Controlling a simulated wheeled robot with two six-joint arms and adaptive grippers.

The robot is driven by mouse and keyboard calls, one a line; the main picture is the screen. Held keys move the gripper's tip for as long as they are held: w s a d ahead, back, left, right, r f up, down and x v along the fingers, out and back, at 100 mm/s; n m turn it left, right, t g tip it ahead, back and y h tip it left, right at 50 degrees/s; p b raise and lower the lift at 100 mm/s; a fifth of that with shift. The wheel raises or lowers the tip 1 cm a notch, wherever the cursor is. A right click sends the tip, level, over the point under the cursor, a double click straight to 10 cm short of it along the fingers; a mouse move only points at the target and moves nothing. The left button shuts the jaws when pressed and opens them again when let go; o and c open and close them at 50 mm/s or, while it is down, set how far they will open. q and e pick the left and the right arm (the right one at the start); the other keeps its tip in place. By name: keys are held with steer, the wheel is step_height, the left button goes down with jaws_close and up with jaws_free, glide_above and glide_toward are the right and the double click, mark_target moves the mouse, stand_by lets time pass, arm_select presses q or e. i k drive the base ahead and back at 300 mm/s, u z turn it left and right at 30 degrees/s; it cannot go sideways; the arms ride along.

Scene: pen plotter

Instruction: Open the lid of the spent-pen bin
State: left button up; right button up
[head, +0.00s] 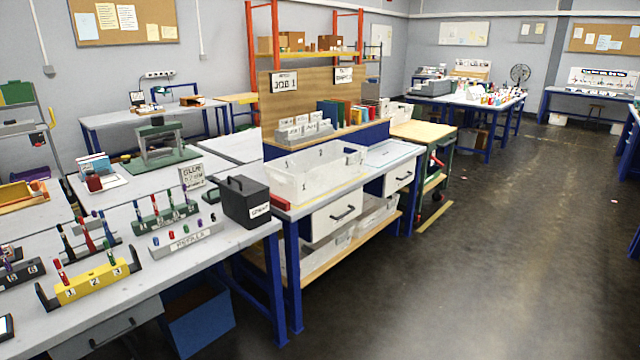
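A black box with a white label (245,203) stands near the right end of the grey bench at the left. The label's lettering is too small to read surely, but the box looks like the spent-pen bin. Its lid (243,185) appears shut, and a dark handle stands up at the lid's left side. Neither of my grippers is in view.
A green pen rack (165,214) is behind. A clear tray (318,170) on the adjoining bench is right of the box. The floor (480,260) at right is clear.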

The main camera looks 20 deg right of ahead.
mark_target(242, 180)
steer(key=z, duration=1.15)
steer(key=i, duration=2.5)
steer(key=u, duration=0.75)
